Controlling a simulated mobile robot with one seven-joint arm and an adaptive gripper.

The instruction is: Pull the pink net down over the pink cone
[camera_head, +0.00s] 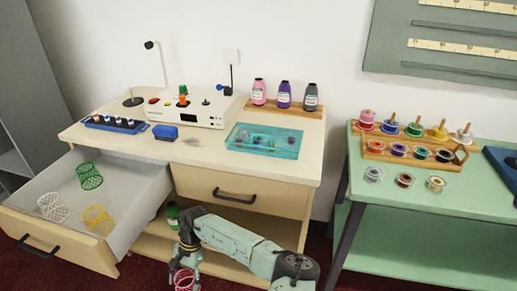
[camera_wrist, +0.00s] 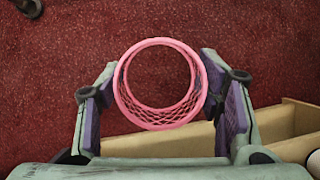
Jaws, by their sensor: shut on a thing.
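The pink net (camera_wrist: 160,85) is an open mesh ring held between the purple-padded fingers of my gripper (camera_wrist: 162,100). In the head view the pink net (camera_head: 184,280) shows low at the bottom edge, held by my gripper (camera_head: 187,264) in front of the cabinet. The red carpet shows through and around the net in the wrist view. The pink cone (camera_head: 259,93) stands upright on a low wooden stand at the back right of the counter, well apart from my gripper. No net is around it.
A purple cone (camera_head: 284,95) and a grey cone (camera_head: 311,97) stand beside the pink one. A teal tray (camera_head: 233,146) lies in front. The open drawer (camera_head: 130,190) holds green, white and yellow nets. A green cone (camera_head: 173,215) sits on the lower shelf.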

